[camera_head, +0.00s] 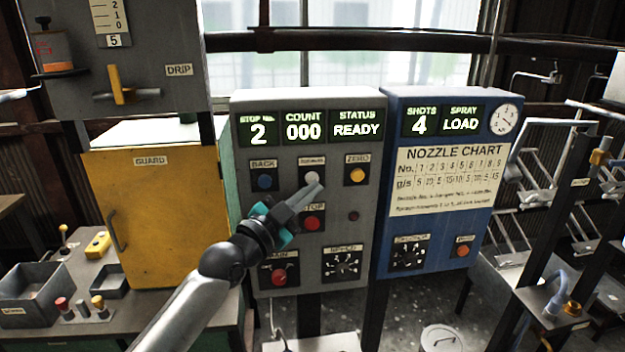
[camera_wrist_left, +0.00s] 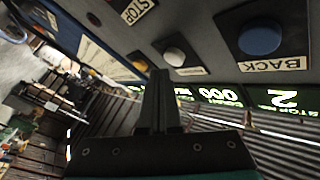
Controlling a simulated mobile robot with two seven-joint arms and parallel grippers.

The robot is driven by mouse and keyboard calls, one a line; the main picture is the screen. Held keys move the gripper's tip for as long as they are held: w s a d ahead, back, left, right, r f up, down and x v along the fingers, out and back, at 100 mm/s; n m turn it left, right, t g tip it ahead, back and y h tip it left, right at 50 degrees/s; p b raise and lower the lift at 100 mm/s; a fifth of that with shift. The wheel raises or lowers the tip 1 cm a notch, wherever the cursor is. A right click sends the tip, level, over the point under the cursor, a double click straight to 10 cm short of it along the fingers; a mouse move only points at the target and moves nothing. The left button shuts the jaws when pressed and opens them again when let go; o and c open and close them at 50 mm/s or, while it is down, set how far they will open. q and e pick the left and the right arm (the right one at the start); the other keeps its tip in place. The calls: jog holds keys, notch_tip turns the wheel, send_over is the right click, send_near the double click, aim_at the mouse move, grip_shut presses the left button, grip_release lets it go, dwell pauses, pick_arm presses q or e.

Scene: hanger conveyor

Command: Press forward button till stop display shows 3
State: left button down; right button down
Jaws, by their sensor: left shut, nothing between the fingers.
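The grey control panel (camera_head: 330,225) has a stop display (camera_head: 258,132) that reads 2. The stop display also shows upside down in the left wrist view (camera_wrist_left: 287,100). The white forward button (camera_head: 311,178) sits between the blue back button (camera_head: 264,182) and the yellow zero button (camera_head: 357,175); its small label is hard to read. My left gripper (camera_head: 318,187) is shut and empty, its tips just in front of the forward button's lower right. In the left wrist view, the fingertips (camera_wrist_left: 159,74) point close to the white button (camera_wrist_left: 174,57); I cannot tell whether they touch. My right gripper is out of view.
Below are a red stop button (camera_head: 311,223), a red button (camera_head: 279,276) and a dial (camera_head: 342,265). The count display (camera_head: 303,131) reads 000 and the status display (camera_head: 356,129) reads READY. A blue panel (camera_head: 437,235) stands at right, a yellow guard (camera_head: 160,215) at left.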

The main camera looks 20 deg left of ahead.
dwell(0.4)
pick_arm(q)
jog(key=shift+w+a, duration=0.25)
jog(key=shift+w, duration=0.1)
